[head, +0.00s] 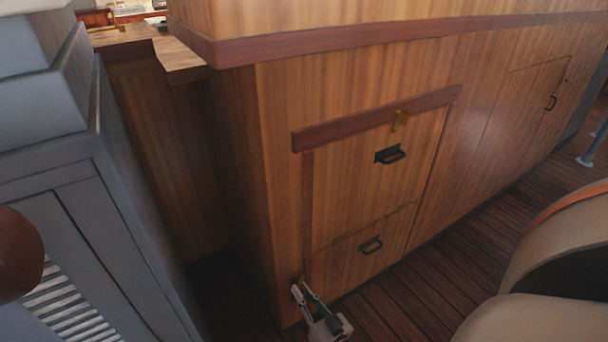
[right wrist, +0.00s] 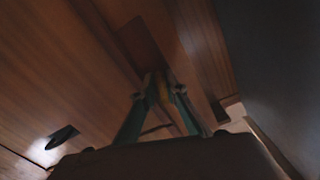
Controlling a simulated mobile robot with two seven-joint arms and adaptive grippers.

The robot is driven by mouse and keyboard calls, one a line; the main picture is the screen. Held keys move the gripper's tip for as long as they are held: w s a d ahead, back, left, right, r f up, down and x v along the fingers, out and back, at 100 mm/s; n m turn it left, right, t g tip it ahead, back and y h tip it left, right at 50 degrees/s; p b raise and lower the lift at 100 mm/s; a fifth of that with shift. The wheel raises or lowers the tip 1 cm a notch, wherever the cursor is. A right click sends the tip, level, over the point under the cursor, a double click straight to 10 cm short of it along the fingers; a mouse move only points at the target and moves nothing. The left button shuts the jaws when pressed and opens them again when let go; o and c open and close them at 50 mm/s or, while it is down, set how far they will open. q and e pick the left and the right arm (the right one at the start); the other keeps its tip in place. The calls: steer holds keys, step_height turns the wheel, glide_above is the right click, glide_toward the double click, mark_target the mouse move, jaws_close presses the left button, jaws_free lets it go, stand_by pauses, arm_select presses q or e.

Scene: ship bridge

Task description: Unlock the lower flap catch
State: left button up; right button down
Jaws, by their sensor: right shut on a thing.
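My right gripper (head: 298,286) is low at the left edge of the lower flap, near the floor. In the right wrist view, its two green-sided fingers (right wrist: 158,92) close around a small brass piece, the lower flap catch (right wrist: 157,82). The fingers hide much of the catch, and its turn angle cannot be told. The lower flap looks closed. My left gripper is not in view.
A brass catch (head: 400,119) sits on the upper flap above its handle (head: 390,154). A grey louvred cabinet (head: 110,215) stands at left, a rounded seat (head: 560,265) at right. Plank floor (head: 425,285) lies clear between.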

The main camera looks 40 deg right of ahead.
steer(key=shift+n, duration=0.7)
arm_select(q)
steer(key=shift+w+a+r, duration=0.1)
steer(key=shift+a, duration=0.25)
arm_select(e)
steer(key=shift+n, duration=0.9)
steer(key=c, duration=2.3)
jaws_free()
steer(key=shift+s, duration=0.1)
steer(key=v, duration=0.7)
steer(key=shift+s+a, duration=0.1)
steer(key=shift+s, duration=0.1)
